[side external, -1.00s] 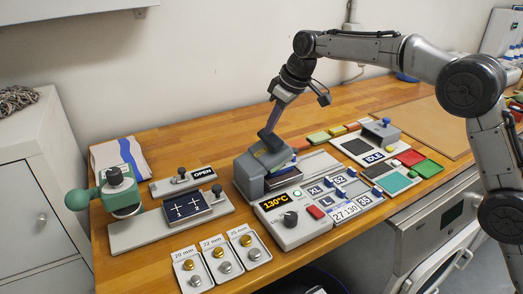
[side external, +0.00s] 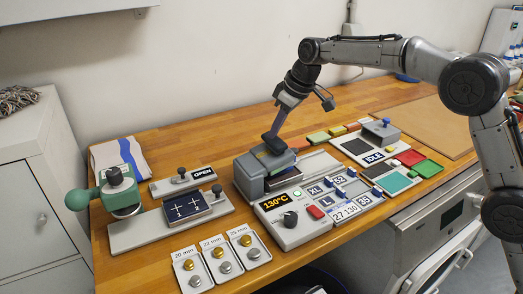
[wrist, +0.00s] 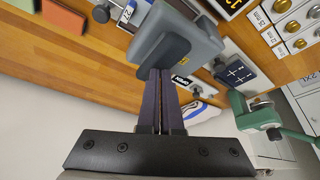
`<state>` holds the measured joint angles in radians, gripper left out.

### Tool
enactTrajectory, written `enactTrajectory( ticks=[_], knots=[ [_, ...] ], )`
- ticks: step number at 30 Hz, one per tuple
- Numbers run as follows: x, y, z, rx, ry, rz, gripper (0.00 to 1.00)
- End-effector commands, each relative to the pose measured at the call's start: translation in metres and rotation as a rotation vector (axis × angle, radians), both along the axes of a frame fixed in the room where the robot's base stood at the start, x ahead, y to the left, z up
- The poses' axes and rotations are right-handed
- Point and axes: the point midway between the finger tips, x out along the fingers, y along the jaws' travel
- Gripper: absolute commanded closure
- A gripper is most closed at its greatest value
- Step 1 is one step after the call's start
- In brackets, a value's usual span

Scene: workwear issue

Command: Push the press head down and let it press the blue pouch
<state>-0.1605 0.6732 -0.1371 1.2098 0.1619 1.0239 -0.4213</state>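The press is a grey block beside a 130°C panel. Its grey press head (side external: 272,158) carries a dark handle (side external: 271,141) on top. In the wrist view the press head (wrist: 187,35) is beyond my fingertips. My gripper (side external: 274,131) points down, with its tips at the handle. In the wrist view, the two dark fingers of my gripper (wrist: 160,73) lie side by side with only a thin line between them. They seem to touch the handle rather than hold it.
The control panel (side external: 292,222) stands in front of the press. A snap-press station with a green handle (side external: 77,199) is at left, with fastener trays (side external: 195,270) in front.

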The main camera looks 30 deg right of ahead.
Motion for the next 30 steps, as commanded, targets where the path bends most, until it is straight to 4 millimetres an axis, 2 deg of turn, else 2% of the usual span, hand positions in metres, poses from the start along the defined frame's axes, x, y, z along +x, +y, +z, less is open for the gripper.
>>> enactTrajectory(
  ticks=[30],
  knots=[
    [-0.001,-0.007,-0.018,0.001,0.009,0.002,1.0]
  ],
)
